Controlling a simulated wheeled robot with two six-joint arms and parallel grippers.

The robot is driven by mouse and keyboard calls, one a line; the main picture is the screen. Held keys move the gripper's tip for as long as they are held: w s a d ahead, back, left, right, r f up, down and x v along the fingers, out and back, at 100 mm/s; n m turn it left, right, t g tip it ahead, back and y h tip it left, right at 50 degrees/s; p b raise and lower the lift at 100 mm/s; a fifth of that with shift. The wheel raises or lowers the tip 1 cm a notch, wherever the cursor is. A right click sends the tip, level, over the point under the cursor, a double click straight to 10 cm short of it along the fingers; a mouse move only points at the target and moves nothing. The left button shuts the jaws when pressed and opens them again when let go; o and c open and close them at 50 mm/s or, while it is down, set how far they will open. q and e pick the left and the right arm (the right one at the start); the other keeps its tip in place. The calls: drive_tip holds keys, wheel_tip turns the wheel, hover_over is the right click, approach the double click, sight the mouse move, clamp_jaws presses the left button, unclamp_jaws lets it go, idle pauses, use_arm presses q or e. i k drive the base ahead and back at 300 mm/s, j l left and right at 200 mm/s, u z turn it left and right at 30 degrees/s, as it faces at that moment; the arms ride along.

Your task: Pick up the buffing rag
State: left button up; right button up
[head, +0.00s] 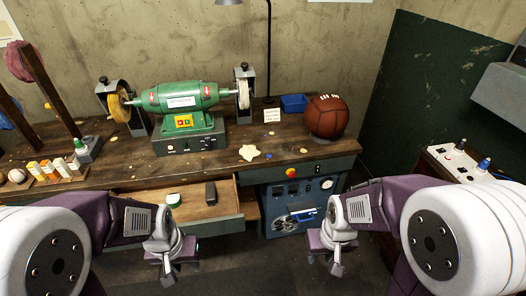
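A small, pale yellow crumpled cloth (249,152), which looks like the buffing rag, lies flat on the wooden workbench (275,138). It is right of the green buffing machine (180,97) and in front of a small white card. My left gripper (166,268) is low in front of the open drawer, apart from the rag. My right gripper (335,268) is in front of the blue-grey cabinet, below the bench top and apart from the rag. No object shows in either gripper. Their fingers are too small and angled to tell open from shut.
An open drawer (225,208) juts out from the bench, holding a dark block and a small green-and-white item. A brown leather ball (326,117) and a blue tray (294,103) stand right of the rag. A lamp pole rises behind.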

sight(248, 152)
drive_tip(key=i+j+u, duration=0.55)
drive_tip(key=u, duration=0.15)
